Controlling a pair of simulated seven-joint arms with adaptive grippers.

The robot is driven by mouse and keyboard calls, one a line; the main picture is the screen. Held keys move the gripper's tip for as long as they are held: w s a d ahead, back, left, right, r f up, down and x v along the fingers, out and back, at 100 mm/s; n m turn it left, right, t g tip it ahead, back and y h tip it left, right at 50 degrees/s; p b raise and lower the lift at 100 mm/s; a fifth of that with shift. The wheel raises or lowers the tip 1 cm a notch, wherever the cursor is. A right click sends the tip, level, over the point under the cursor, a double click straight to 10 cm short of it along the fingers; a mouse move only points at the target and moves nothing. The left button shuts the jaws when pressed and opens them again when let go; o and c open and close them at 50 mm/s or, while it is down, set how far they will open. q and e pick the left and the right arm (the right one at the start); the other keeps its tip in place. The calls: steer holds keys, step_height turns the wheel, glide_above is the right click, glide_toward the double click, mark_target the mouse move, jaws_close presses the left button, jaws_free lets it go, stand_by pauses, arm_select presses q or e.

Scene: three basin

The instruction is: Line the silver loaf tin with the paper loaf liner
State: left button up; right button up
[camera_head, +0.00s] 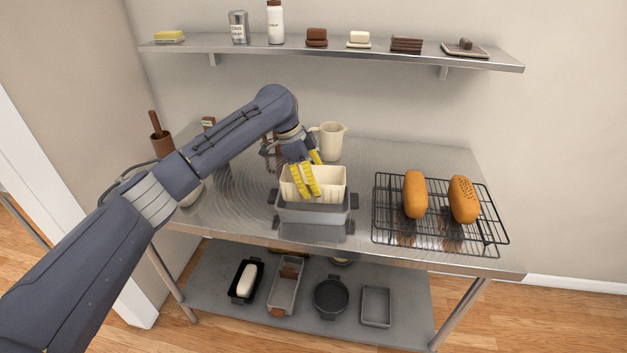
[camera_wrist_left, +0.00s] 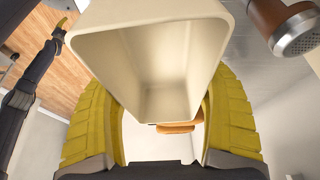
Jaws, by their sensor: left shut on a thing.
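The paper loaf liner (camera_head: 329,184) is a cream, open-topped rectangular box. My left gripper (camera_head: 305,182) is shut on its near wall, with yellow fingers on it. In the left wrist view the liner (camera_wrist_left: 150,60) fills the middle, between the two yellow fingers. The silver loaf tin (camera_head: 313,215) is grey with dark handles at both ends and stands on the steel table directly below the liner. The liner hides the tin's inside, so I cannot tell whether its base is inside the rim. An arm tip with yellow, likely my right gripper (camera_wrist_left: 62,24), shows at the left wrist view's upper left.
A black wire rack (camera_head: 436,228) with two brown loaves stands to the right. A cream jug (camera_head: 331,141) stands behind the tin. A wall shelf (camera_head: 350,49) holds several small items. The lower shelf (camera_head: 215,292) holds several pans. Bare table lies left of the tin.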

arm_select(q)
steer(key=shift+f, duration=0.25)
steer(key=shift+f, duration=0.75)
steer(key=shift+f, duration=0.3)
steer(key=shift+f, duration=0.35)
stand_by(0.4)
steer(key=o, duration=1.3)
steer(key=shift+c, duration=0.2)
steer(key=shift+v, duration=1.5)
